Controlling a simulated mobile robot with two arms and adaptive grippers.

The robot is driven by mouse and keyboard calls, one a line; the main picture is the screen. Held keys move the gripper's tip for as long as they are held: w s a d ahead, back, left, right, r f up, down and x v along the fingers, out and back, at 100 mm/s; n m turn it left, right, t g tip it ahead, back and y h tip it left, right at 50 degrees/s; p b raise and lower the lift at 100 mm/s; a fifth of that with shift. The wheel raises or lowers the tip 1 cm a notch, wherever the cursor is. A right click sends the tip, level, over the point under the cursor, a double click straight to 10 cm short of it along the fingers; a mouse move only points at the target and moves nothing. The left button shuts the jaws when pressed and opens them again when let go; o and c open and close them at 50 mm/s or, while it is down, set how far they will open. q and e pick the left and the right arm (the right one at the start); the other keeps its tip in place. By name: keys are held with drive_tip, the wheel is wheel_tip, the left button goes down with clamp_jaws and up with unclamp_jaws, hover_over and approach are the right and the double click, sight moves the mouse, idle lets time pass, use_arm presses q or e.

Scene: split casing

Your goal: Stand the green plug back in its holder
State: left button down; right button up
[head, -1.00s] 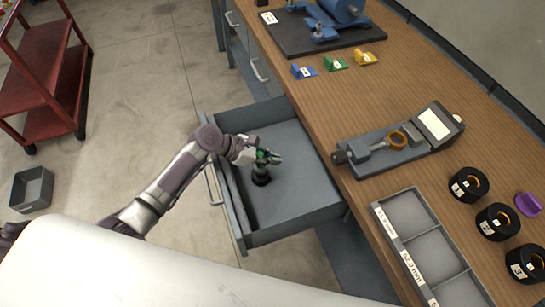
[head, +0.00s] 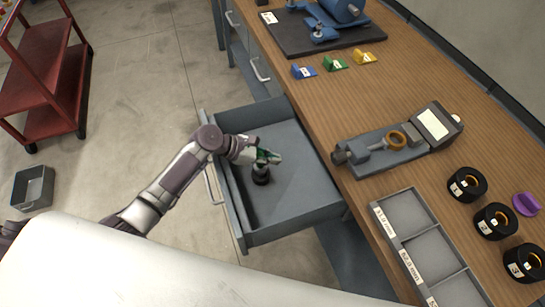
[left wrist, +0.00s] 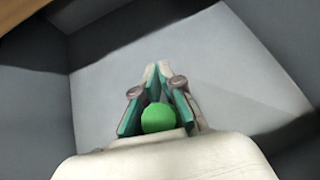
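My left gripper (head: 268,157) reaches into the open drawer (head: 300,205). In the left wrist view the round green top of the green plug (left wrist: 158,118) fills the gap between the finger pads, and the gripper (left wrist: 158,72) looks shut on it. In the head view the fingers hide most of the plug. My right gripper is not in view.
The wooden bench (head: 320,105) borders the drawer on the right. On it are blue (head: 303,71), green (head: 335,63) and yellow (head: 364,57) pieces, a gauge with a display (head: 433,124), black rings (head: 467,184) and a grey tray (head: 408,212). The rest of the drawer floor is clear.

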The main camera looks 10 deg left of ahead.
use_arm(q)
drive_tip(key=shift+f, duration=0.25)
drive_tip(key=c, duration=1.2)
unclamp_jaws()
drive_tip(key=shift+r, duration=0.15)
wheel_tip(320, 180, up, 8)
drive_tip(key=p, duration=0.9)
drive_tip(key=shift+f, duration=0.2)
